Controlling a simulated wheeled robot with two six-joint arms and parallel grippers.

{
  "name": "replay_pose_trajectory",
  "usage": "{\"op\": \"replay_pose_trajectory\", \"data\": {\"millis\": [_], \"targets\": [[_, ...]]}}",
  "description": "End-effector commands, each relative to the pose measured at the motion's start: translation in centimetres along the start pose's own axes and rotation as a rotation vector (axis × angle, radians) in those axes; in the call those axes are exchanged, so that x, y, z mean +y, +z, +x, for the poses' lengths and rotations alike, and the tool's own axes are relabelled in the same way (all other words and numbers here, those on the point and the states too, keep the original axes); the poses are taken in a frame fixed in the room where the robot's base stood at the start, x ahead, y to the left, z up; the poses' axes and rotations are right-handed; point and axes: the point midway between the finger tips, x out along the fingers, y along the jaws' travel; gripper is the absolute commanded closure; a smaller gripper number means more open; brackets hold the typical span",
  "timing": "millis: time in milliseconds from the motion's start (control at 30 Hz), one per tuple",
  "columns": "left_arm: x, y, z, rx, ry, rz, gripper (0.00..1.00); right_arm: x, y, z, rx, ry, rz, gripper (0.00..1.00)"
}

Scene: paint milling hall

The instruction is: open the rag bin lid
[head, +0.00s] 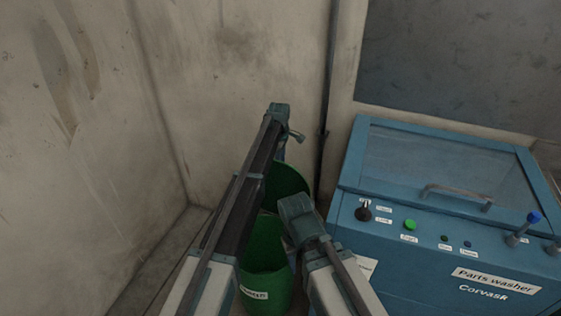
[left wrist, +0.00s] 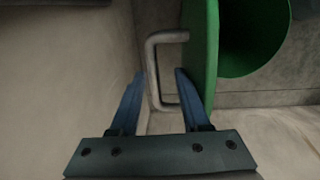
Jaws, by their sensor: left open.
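The green rag bin (head: 265,252) stands on the floor in the corner, partly hidden by my arms, with a label low on its front. Its round green lid (head: 286,180) is raised and tilted up behind the bin, so the bin's mouth shows. In the left wrist view the lid (left wrist: 199,65) is seen nearly edge-on, with its grey U-shaped handle (left wrist: 152,65) on the left face. My left gripper (left wrist: 159,74) is open, its blue fingers on either side of the handle; contact cannot be told. In the head view its fingers are hidden. My right arm reaches over the bin; its fingers do not show.
A blue parts washer (head: 445,235) with a windowed cover, knobs and buttons stands close on the right of the bin. Bare walls (head: 90,110) close in on the left and behind. A dark vertical pipe (head: 325,130) runs down the back wall.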

Motion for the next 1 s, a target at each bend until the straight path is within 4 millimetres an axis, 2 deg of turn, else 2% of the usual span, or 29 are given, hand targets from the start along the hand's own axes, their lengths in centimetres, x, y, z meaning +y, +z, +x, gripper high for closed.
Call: {"op": "replay_pose_trajectory", "data": {"millis": [33, 700, 833, 1000], "targets": [[0.0, 0.0, -1.0, 0.000, 0.000, 0.000, 0.53, 0.1, 0.1, -1.0, 0.000, 0.000, 0.000, 0.50], [0.1, -0.1, -11.1, 0.001, 0.000, 0.000, 0.53, 1.1, 0.7, -11.0, 0.000, 0.000, 0.001, 0.50], [0.1, -0.1, -12.4, 0.001, 0.000, 0.000, 0.53, 1.2, 0.7, -12.3, 0.000, 0.000, 0.001, 0.50], [0.1, -0.1, -12.8, 0.001, 0.001, 0.000, 0.53, 1.2, 0.8, -12.7, 0.000, 0.000, 0.001, 0.50]]}}
